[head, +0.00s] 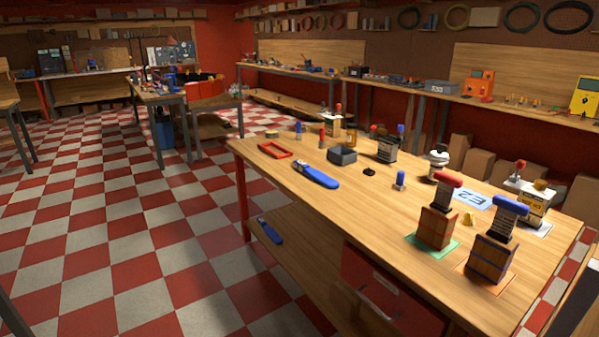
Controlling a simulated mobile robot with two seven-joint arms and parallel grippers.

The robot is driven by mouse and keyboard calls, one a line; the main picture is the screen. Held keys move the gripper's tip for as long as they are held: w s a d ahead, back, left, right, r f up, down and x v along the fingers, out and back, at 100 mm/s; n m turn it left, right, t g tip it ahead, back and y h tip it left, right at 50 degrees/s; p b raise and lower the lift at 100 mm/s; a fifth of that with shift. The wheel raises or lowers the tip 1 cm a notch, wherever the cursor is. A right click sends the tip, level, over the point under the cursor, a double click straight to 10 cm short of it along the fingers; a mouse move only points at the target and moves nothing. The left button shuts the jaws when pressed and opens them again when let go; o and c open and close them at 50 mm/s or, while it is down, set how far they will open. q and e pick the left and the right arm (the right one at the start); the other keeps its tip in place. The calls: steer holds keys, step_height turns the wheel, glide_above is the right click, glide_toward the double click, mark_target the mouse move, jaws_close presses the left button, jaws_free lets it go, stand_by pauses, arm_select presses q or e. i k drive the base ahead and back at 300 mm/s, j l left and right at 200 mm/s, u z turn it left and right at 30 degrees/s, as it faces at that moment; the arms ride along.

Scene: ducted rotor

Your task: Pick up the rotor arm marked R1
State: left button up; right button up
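I cannot make out a marking R1 on anything in the head view. The wooden workbench (390,236) fills the right half. Near its front right edge stand a brown block with a red-topped upright piece (446,190) and a similar block with a blue-topped upright piece (508,212). Each upright piece carries a small label too small to read. A light blue card (473,200) with large characters, seemingly E2, lies behind them. Which thing is the rotor arm, I cannot tell. Neither of my grippers is in view.
On the bench are a blue-handled tool (316,176), a red frame (275,149), a dark open box (342,156) and a white-topped jar (438,158). Another blue tool (270,231) lies on the lower shelf. The checkered floor (120,240) at left is clear.

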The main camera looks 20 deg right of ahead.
mark_target(323, 178)
steer(key=i+j+u, duration=0.15)
steer(key=i+u, duration=0.2)
steer(key=i, duration=0.5)
steer(key=i+u, duration=0.1)
steer(key=i, duration=1.2)
steer(key=i+z, duration=0.2)
steer(key=i, duration=0.4)
steer(key=i+j+z, duration=0.25)
steer(key=i, duration=0.3)
steer(key=i+j+z, duration=0.15)
steer(key=i+z, duration=0.25)
steer(key=i+j+z, duration=0.25)
steer(key=z, duration=0.15)
steer(key=i+j+z, duration=0.25)
steer(key=z, duration=0.15)
steer(key=i+j+z, duration=0.15)
steer(key=j+z, duration=0.25)
steer(key=j, duration=0.1)
